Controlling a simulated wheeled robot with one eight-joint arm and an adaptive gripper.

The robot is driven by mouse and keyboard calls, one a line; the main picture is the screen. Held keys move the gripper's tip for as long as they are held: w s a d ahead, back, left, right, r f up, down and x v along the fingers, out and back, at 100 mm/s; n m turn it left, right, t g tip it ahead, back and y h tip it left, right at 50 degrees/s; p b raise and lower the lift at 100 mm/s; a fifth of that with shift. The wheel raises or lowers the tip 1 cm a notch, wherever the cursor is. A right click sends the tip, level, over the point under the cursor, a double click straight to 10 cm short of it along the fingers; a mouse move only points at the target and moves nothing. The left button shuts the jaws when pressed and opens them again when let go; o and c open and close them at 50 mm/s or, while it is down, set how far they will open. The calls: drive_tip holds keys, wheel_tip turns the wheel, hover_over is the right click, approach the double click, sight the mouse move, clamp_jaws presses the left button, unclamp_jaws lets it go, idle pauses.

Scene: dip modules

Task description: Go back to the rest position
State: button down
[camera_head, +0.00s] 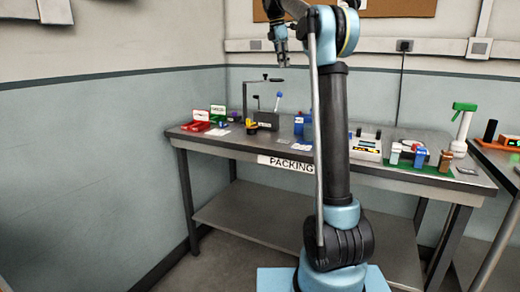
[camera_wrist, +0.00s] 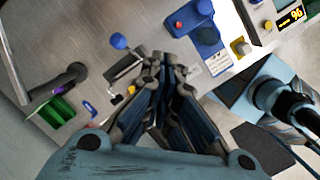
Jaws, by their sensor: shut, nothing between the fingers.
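My gripper (camera_head: 282,62) is raised high above the packing bench (camera_head: 225,144), near the back wall, pointing down. Its fingers are together and empty. In the wrist view my gripper (camera_wrist: 164,66) shows its fingertips close together in the middle, over the bench far below. Nothing is held, and nothing touches the gripper.
The bench holds red and green bins (camera_head: 195,126), a dark holder (camera_head: 266,121), a blue device (camera_head: 300,124), a light box with a display (camera_head: 366,150), and a green mat (camera_head: 430,168) with small modules. A spray bottle (camera_head: 462,126) stands at the right. Air around my gripper is clear.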

drive_tip(key=s+d+f+m, duration=0.2)
drive_tip(key=s+f+m, duration=0.3)
drive_tip(key=s, duration=0.4)
drive_tip(key=s+d+f+m+y, duration=0.1)
drive_tip(key=s+d+f+m, duration=0.15)
drive_tip(key=s+f, duration=0.5)
drive_tip(key=s+d+f+m, duration=0.3)
drive_tip(key=s+f+m, duration=0.15)
drive_tip(key=s, duration=0.55)
drive_tip(key=s+f+m, duration=0.4)
drive_tip(key=s+f, duration=0.7)
drive_tip(key=f, duration=0.3)
drive_tip(key=s+f+m+t+y, duration=0.1)
drive_tip(key=s+f+m, duration=0.4)
drive_tip(key=s+f, duration=0.6)
wheel_tip(320, 180, down, 4)
drive_tip(key=shift+d+r, duration=0.1)
drive_tip(key=shift+d, duration=0.35)
drive_tip(key=shift+w+f, duration=0.2)
drive_tip(key=shift+w, duration=0.15)
